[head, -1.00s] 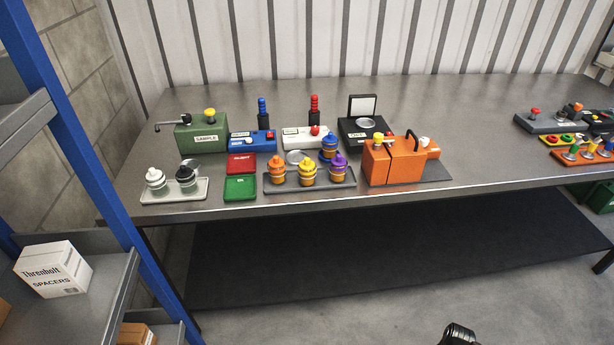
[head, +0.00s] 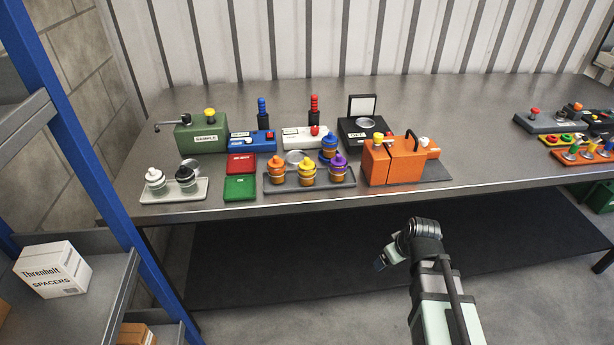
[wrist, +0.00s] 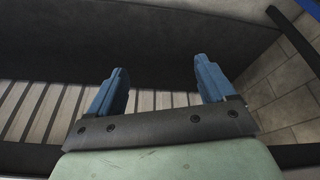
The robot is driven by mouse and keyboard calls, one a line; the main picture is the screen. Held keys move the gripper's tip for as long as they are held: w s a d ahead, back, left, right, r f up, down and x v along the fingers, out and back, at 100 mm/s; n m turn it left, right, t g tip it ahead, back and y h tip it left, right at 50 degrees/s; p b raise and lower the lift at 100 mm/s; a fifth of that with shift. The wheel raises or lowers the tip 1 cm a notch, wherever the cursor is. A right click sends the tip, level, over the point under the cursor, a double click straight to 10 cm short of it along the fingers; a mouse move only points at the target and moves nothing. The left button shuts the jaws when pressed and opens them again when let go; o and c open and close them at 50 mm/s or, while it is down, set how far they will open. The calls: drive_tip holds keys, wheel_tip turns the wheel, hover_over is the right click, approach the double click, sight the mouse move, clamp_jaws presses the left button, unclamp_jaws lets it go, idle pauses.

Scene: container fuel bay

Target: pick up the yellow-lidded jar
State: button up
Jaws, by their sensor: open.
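The yellow-lidded jar (head: 307,173) has an amber body and stands upright on a dark grey tray (head: 328,186) near the bench's front edge. An orange-lidded jar (head: 276,171) stands to its left and a purple-lidded jar (head: 338,166) to its right.
A grey metal bench (head: 470,130) holds an orange machine (head: 390,162) right of the jars. Red and green boxes (head: 240,187) and a tray (head: 174,196) with white- and black-lidded jars are to the left. A blue-posted shelf (head: 85,150) stands at far left. Free bench surface lies right of the machine.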

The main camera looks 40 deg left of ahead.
drive_tip(key=s+a+r+n+t+y, duration=0.1)
drive_tip(key=s+a+r+n+y, duration=0.1)
drive_tip(key=a+r, duration=0.85)
drive_tip(key=s+a+r+n+y, duration=0.1)
drive_tip(key=s+a+r+n, duration=0.15)
drive_tip(key=a+r, duration=0.75)
drive_tip(key=m+g+h, duration=0.1)
drive_tip(key=m+h, duration=0.1)
drive_tip(key=m, duration=0.3)
approach(308, 160)
drive_tip(key=x, duration=0.7)
drive_tip(key=shift+w, duration=0.4)
drive_tip(key=shift+s+x, duration=0.2)
drive_tip(key=shift+x, duration=1.15)
drive_tip(key=shift+s+x, duration=0.2)
drive_tip(key=shift+x, duration=1.15)
drive_tip(key=c, duration=1.2)
drive_tip(key=shift+r, duration=0.1)
